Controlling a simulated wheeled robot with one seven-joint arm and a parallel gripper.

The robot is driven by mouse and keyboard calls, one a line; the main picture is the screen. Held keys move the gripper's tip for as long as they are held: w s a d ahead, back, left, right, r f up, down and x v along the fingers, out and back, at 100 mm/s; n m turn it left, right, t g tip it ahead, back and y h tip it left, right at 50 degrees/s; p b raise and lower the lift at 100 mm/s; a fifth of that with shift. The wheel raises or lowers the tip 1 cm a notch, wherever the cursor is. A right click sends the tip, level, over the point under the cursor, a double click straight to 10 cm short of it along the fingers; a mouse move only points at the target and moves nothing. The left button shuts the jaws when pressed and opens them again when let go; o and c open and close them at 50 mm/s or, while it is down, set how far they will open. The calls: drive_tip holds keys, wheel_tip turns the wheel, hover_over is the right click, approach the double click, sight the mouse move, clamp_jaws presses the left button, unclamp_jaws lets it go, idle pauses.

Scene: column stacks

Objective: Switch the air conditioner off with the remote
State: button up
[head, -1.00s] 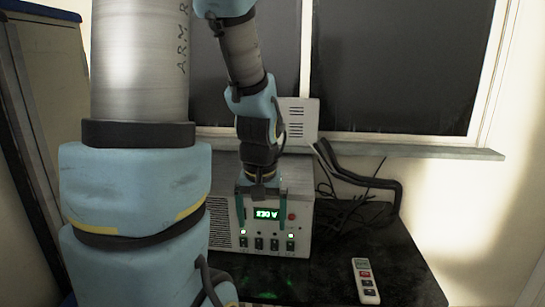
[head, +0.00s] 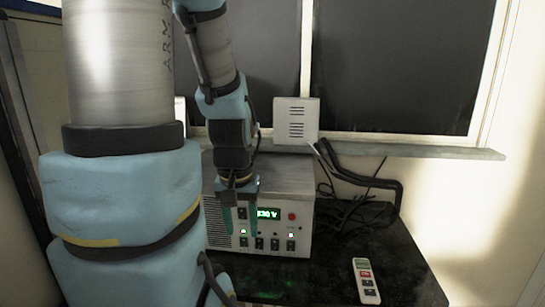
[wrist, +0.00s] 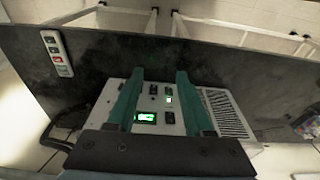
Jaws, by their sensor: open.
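The remote (head: 366,282) is white with a red button and dark buttons. It lies on the dark tabletop near the front right in the head view. It also shows at the upper left of the wrist view (wrist: 57,52). My gripper (head: 241,228) is open and empty, with its two green fingers pointing down in front of the grey power unit, left of the remote and well apart from it. In the wrist view the fingers (wrist: 160,78) frame the unit's panel. I cannot make out an air conditioner for certain.
The grey power unit (head: 301,214) has a lit green display, switches and a side grille. A white vented box (head: 296,121) sits on the windowsill (head: 440,151). The dark tabletop (head: 400,255) is clear around the remote.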

clamp_jaws()
idle(1.1)
